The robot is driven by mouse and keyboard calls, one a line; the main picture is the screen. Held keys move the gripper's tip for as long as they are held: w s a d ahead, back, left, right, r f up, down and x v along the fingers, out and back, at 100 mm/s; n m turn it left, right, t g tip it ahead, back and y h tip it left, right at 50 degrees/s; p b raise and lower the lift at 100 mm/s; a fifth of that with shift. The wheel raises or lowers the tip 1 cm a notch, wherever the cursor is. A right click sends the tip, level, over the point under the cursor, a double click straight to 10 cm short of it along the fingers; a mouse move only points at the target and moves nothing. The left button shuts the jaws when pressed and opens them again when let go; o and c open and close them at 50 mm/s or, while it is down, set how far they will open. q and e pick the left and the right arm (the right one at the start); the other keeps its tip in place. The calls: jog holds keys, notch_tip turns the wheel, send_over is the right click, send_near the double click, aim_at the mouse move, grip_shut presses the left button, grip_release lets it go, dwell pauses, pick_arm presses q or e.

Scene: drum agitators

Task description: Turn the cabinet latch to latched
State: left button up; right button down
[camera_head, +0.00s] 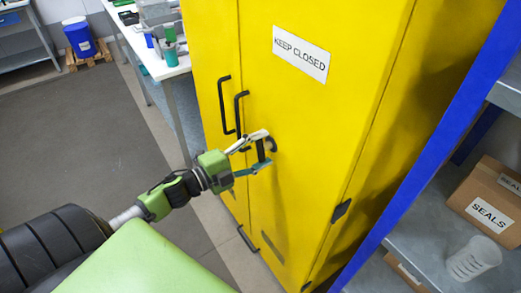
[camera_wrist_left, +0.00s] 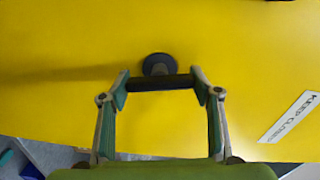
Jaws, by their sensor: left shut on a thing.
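The yellow cabinet (camera_head: 300,110) stands upright in the middle of the head view, with its doors closed. Its latch is a dark round hub with a black bar on the right door; the hub (camera_head: 271,145) shows just beyond my left fingertips. My left gripper (camera_head: 264,152) is shut on the latch bar. In the left wrist view the bar (camera_wrist_left: 158,83) lies crosswise between the two fingertips, below the round hub (camera_wrist_left: 159,64). The fingers hide the bar's ends. My right gripper is not in view.
Two black door handles (camera_head: 240,112) are left of the latch. A blue-framed shelf (camera_head: 430,140) with a SEALS box (camera_head: 487,205) and a clear beaker (camera_head: 474,258) stands close on the right. A workbench (camera_head: 160,62) is behind left. The grey floor (camera_head: 80,135) at left is clear.

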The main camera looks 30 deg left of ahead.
pick_arm(q)
jog(key=shift+f+m, duration=0.1)
jog(key=shift+m, duration=1.5)
jog(key=o, duration=1.1)
jog(key=shift+s, duration=0.15)
jog(key=v, duration=1.1)
jog(key=shift+s+a, duration=0.1)
jog(key=shift+s, duration=0.3)
